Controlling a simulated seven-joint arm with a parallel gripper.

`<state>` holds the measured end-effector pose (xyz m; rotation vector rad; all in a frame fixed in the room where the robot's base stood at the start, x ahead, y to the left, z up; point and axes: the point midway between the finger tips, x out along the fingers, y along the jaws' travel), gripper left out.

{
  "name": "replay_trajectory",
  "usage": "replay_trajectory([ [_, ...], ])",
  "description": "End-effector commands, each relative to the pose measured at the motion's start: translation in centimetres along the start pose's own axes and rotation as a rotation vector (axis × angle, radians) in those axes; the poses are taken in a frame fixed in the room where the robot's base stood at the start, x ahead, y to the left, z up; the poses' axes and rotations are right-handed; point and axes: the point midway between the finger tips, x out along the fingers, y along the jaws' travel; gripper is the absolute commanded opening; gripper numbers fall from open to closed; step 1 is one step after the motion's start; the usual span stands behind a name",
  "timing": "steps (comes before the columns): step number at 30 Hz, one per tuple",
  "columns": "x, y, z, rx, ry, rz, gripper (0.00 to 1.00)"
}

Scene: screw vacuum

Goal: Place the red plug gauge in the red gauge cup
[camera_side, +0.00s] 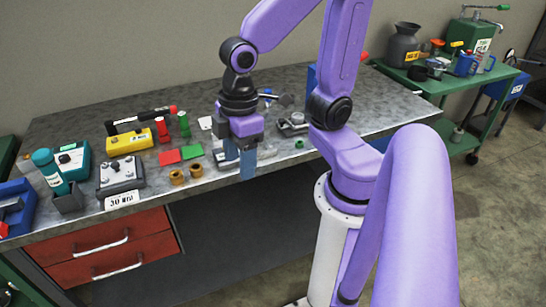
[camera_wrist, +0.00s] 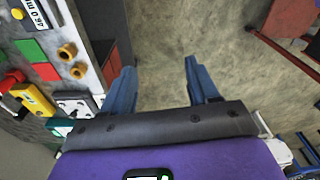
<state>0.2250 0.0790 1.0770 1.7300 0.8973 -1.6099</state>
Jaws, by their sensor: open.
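An upright red cylinder (camera_side: 163,131), which looks like the red plug gauge, stands on the bench beside a similar green cylinder (camera_side: 184,125). It also shows at the left edge of the wrist view (camera_wrist: 12,80). A flat red square (camera_side: 169,157) lies in front of it, beside a green square (camera_side: 192,152). I cannot make out a red gauge cup distinctly. My gripper (camera_side: 248,168) is open and empty, pointing down near the bench's front edge, right of these parts. In the wrist view my gripper (camera_wrist: 158,66) has only the floor between its fingers.
Two brass rings (camera_side: 177,177) sit near the front edge. A yellow box (camera_side: 130,141), a teal box (camera_side: 73,160) and a grey box labelled 30 (camera_side: 119,180) stand to the left.

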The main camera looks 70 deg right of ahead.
Motion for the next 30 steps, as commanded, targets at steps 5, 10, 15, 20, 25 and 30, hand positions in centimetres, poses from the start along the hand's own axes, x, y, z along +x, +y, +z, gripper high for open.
replay_trajectory([
  [5, 0.1, -2.6, 4.0, -0.113, -0.035, 0.003, 0.6],
  [10, 0.1, -3.4, 5.6, -0.154, -0.05, 0.007, 0.6],
  [15, 0.2, -3.4, 5.7, -0.158, -0.053, 0.007, 0.6],
  [20, 0.2, -3.4, 5.7, -0.157, -0.052, 0.007, 0.6],
  [25, 0.2, -3.4, 5.7, -0.157, -0.052, 0.007, 0.6],
  [30, 0.2, -3.4, 5.7, -0.157, -0.052, 0.007, 0.6],
])
